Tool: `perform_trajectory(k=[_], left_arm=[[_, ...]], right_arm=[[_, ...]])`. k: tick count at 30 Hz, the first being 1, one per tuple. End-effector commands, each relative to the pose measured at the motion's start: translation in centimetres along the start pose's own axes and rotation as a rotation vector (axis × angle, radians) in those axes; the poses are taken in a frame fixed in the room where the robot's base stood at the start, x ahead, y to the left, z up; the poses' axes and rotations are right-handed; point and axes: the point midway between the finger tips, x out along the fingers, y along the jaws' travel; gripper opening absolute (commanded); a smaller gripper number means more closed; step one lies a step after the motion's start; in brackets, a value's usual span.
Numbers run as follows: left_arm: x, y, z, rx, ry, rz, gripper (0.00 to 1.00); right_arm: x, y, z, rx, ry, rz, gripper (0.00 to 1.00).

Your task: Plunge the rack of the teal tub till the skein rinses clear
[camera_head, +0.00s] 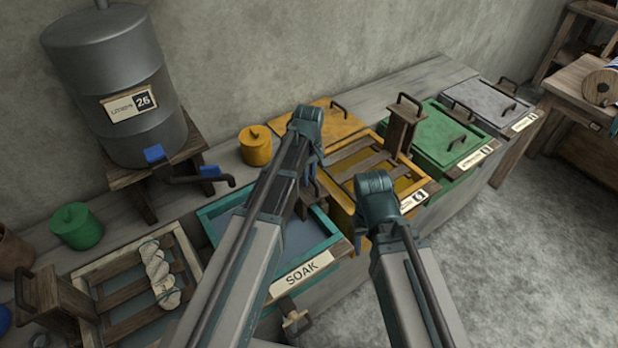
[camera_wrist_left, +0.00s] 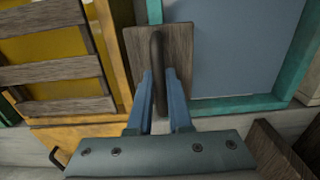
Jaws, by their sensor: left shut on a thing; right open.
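The teal tub (camera_head: 215,222), labelled SOAK, stands at the middle left and holds grey-blue liquid. Its rack's wooden post with a dark handle (camera_wrist_left: 158,60) is at the tub's side toward the yellow tub. No slats show in the liquid. My left gripper (camera_head: 310,190) is shut on that handle; in the wrist view its blue fingers (camera_wrist_left: 160,100) sit either side of it. The pale skein (camera_head: 160,274) lies on the slatted rack of the pale-rimmed tub at lower left. My right gripper (camera_head: 364,232) is open in front of the yellow tub, its fingers mostly hidden by its wrist.
The yellow tub (camera_head: 344,146) with a raised slatted rack, a green-lidded tub (camera_head: 440,135) and a grey-lidded tub (camera_head: 480,101) run to the right. A metal barrel (camera_head: 105,60) with a tap stands behind. A drain tap (camera_head: 295,320) juts from the teal tub's front.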

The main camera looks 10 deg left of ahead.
Motion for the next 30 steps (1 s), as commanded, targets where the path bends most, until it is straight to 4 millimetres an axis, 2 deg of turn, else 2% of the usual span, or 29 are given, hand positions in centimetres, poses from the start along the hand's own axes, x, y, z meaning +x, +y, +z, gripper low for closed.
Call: perform_trajectory(k=[1,3,30], left_arm=[[-1.1,0.0,-0.1,0.0,0.002,0.0,0.0],[-1.7,0.0,-0.1,0.0,0.002,0.0,0.0],[-9.8,0.1,-0.1,-0.001,0.004,0.001,0.0]], right_arm=[[-1.0,0.1,0.1,0.0,0.0,0.0,0.5],[-1.7,0.2,0.1,0.0,0.0,0.0,0.5],[-9.8,0.9,0.6,0.0,0.0,0.0,0.5]])
